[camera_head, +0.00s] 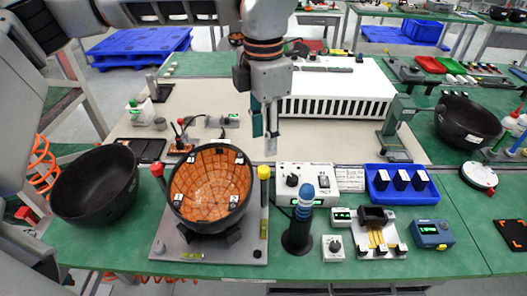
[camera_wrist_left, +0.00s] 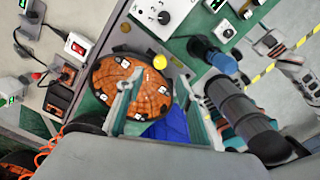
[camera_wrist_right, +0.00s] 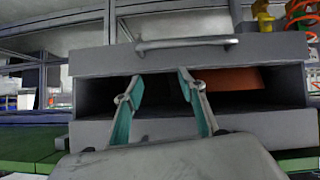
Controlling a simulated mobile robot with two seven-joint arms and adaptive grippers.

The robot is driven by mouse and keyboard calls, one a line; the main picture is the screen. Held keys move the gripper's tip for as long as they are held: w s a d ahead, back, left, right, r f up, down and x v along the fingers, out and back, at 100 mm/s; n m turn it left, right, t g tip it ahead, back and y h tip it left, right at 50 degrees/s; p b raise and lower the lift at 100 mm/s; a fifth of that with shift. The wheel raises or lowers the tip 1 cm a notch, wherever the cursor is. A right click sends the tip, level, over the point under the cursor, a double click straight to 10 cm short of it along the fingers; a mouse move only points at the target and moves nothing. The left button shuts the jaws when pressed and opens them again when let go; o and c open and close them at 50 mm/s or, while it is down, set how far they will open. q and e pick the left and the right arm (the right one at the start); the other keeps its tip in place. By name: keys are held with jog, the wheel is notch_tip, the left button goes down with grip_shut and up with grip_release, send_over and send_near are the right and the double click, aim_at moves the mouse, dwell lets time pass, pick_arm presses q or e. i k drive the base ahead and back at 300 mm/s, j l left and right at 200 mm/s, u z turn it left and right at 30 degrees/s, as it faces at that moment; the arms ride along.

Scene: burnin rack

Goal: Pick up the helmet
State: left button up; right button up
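A black bowl-shaped helmet shell (camera_head: 180,217) with an orange gridded inside rests open side up on a grey fixture plate (camera_head: 166,255). Its orange inside also shows in the left wrist view (camera_wrist_left: 152,102). Two plain black shells lie open side up, one at the left (camera_head: 95,185) and one at the far right (camera_head: 468,122). My left gripper (camera_head: 264,137) points down, above and to the right of the orange-lined shell, apart from it. Its fingers are spread and empty in the left wrist view (camera_wrist_left: 160,85). My right gripper (camera_wrist_right: 158,85) is open and empty; the head view does not show it.
A dark blue-ringed post (camera_head: 299,225), a white control box (camera_head: 305,177) and a blue tray (camera_head: 400,196) stand right of the fixture. A white slotted box (camera_head: 340,90) stands behind. The right wrist view shows a grey handled case (camera_wrist_right: 240,55) with dark openings close ahead.

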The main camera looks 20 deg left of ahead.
aim_at(205, 186)
jog(key=k, duration=1)
